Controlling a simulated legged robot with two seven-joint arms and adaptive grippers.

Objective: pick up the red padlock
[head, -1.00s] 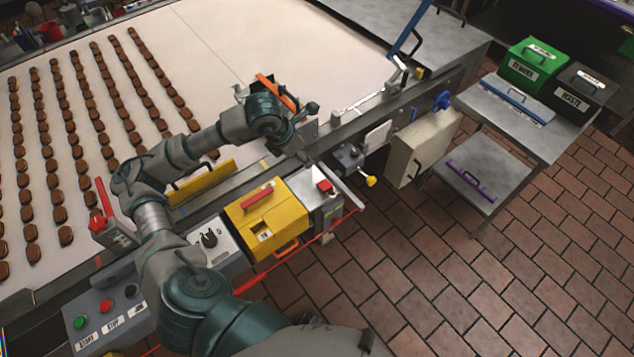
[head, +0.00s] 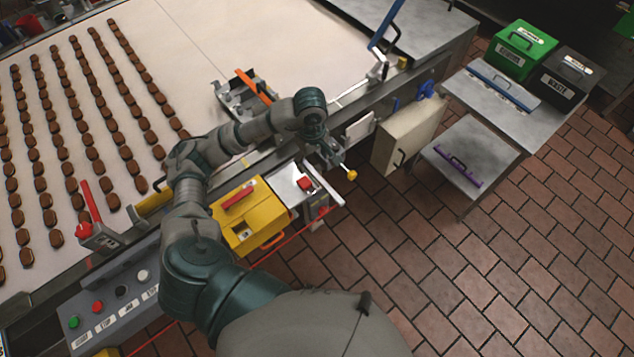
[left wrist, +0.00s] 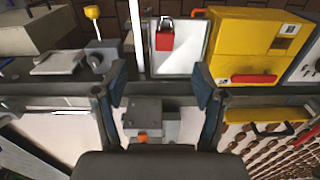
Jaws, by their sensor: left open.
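The red padlock (head: 305,184) lies on a light metal plate (head: 290,190) beside the yellow box in the head view. In the left wrist view the padlock (left wrist: 165,40) shows its red body and shackle, near the far end of the plate (left wrist: 179,62). My left gripper (head: 325,154) is above and a little beyond the plate, apart from the padlock. In the left wrist view the two fingers of the left gripper (left wrist: 160,86) are spread, with nothing held between them. My right gripper is in neither view.
A yellow box (head: 252,215) with a red handle stands close beside the plate. A yellow knob (head: 351,175) and a cream box (head: 408,138) are to the right. Rows of brown biscuits (head: 90,110) lie on the pale belt. An orange-handled fixture (head: 245,98) sits behind the arm.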

